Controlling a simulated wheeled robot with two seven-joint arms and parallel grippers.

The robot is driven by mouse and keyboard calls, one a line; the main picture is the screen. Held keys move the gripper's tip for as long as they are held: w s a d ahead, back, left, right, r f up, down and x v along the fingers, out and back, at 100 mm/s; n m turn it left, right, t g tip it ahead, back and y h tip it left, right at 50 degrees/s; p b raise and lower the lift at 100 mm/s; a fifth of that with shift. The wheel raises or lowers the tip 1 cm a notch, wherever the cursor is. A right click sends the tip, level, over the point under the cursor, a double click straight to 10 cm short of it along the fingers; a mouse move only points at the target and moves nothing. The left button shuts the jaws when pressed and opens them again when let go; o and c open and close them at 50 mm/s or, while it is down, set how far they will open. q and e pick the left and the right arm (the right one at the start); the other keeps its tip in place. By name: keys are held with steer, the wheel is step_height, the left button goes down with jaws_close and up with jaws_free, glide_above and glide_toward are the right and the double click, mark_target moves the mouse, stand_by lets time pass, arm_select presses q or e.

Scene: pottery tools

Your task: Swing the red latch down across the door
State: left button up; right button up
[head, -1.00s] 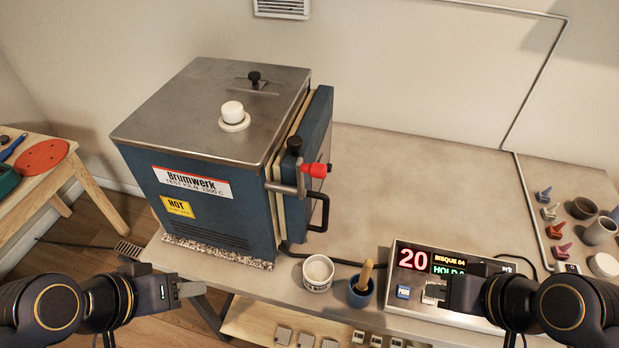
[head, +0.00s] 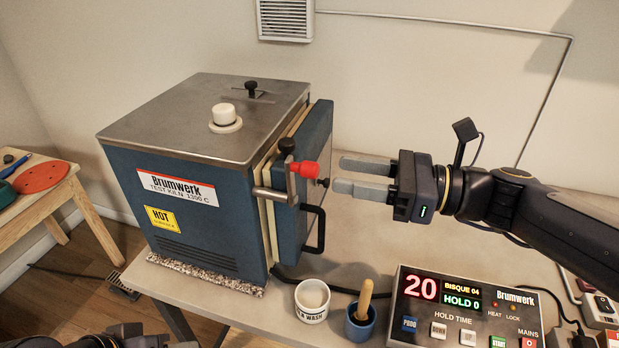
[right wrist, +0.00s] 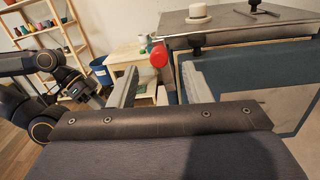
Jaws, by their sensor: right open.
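The red latch grip (head: 308,169) sticks out to the right from a metal lever at the front edge of the blue kiln door (head: 318,125). The kiln (head: 205,145) stands at the left of the table. My right gripper (head: 339,172) is open and empty, its two fingers pointing left at the red grip, seemingly just short of it. In the right wrist view the red grip (right wrist: 159,56) shows between the fingers, beyond their tips. My left gripper (head: 150,339) is partly cut off at the bottom edge, and its jaws are unclear.
A black door handle (head: 316,230) juts out below the latch. A white pot (head: 312,300), a blue cup with a wooden handle (head: 360,318) and a control box (head: 465,310) stand along the front edge. The table behind the door is clear.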

mark_target(308, 169)
steer(key=x, duration=0.7)
jaws_close()
